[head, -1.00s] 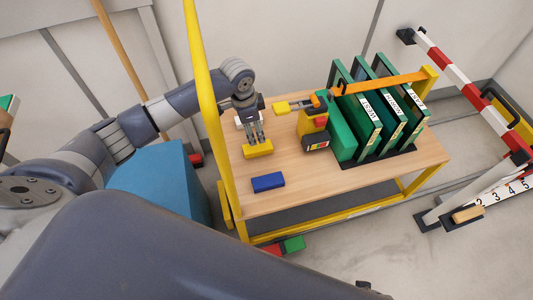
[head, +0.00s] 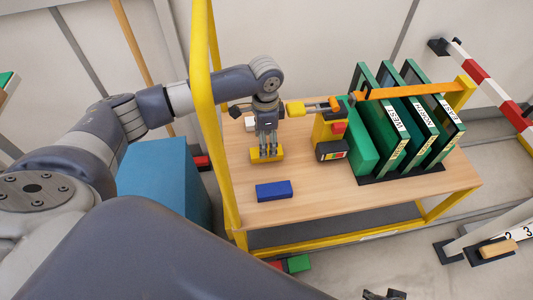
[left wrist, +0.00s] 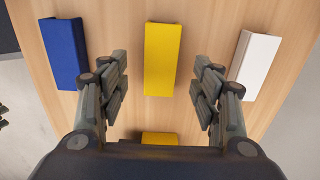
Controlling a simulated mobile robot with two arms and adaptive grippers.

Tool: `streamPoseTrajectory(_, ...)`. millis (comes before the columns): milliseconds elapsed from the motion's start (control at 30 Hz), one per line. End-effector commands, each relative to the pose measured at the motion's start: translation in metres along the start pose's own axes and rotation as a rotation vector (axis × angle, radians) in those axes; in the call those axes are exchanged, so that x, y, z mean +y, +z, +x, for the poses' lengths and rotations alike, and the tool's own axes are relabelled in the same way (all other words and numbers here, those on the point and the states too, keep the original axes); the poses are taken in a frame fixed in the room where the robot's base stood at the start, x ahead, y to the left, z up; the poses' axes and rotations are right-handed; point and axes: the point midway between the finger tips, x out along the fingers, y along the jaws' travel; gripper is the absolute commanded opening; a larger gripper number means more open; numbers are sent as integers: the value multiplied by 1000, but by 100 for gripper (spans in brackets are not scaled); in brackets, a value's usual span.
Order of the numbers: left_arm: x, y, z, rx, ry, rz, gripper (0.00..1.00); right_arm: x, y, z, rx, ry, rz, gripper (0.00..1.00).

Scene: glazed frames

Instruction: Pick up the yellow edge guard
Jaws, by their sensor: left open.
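The yellow edge guard (head: 268,157) lies on the wooden table top between a blue guard (head: 273,190) and a white one (head: 250,123). My left gripper (head: 266,152) points down over it. In the left wrist view the yellow guard (left wrist: 162,60) shows between the spread, open fingers (left wrist: 160,85), with a gap on each side. The blue guard (left wrist: 64,54) is left of the fingers and the white one (left wrist: 254,65) right. A small dark part at the bottom edge of the head view may be my right gripper (head: 385,295); its jaws cannot be made out.
A yellow post (head: 203,100) stands at the table's left end, close to my left arm. Green labelled panels (head: 400,130) and a yellow-and-black device (head: 331,135) stand on the right of the table (head: 330,197). A second yellow patch (left wrist: 160,138) shows low in the wrist view.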

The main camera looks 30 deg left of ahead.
Motion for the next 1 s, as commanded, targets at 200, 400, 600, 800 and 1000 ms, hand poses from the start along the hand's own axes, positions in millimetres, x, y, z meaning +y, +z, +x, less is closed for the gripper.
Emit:
streamPoseTrajectory(200,-1,-2,25,-1,1,0,59,2,-7,-27,19,3,2,40)
streamPoseTrajectory(400,-1,-3,44,-1,1,1,59,3,-9,-53,29,5,3,40)
streamPoseTrajectory(600,-1,-3,50,1,0,1,59,3,-10,-62,32,6,4,40)
streamPoseTrajectory(800,-1,-3,49,0,0,1,52,3,-10,-62,32,6,4,40)
streamPoseTrajectory(1000,-1,-2,49,0,0,1,19,3,-10,-62,32,6,4,40)
